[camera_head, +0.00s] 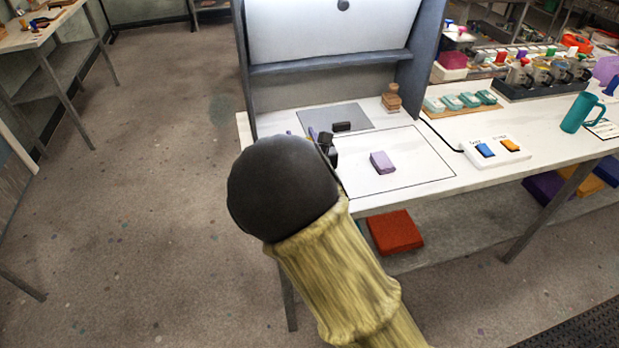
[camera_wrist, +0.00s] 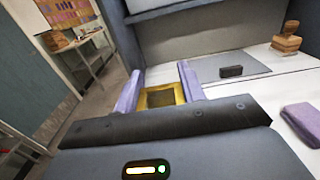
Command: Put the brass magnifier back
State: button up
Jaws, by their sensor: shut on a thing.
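The brass magnifier (camera_wrist: 160,89) is a small square yellow frame with a dark middle. It sits between the two lilac fingers of my gripper (camera_wrist: 160,75), which is shut on it. In the head view my gripper (camera_head: 319,137) is over the left part of the white worktop, close to the grey mat (camera_head: 330,115), with my own arm in front. I cannot make out the magnifier in that view.
A lilac block (camera_head: 382,162) lies inside a black outline on the worktop. A wooden stamp-like piece (camera_head: 391,98) stands at the back right of the mat. A raised back panel with a shelf (camera_head: 330,62) bounds the rear. A switch box (camera_head: 497,149) lies further right.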

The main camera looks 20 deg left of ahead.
dwell(0.3)
jog(key=shift+f, duration=3.1)
jog(key=shift+f, duration=1.85)
jog(key=shift+f, duration=0.1)
jog(key=o, duration=1.1)
jog(key=shift+c, duration=0.2)
jog(key=b+v, duration=0.2)
jog(key=v, duration=1)
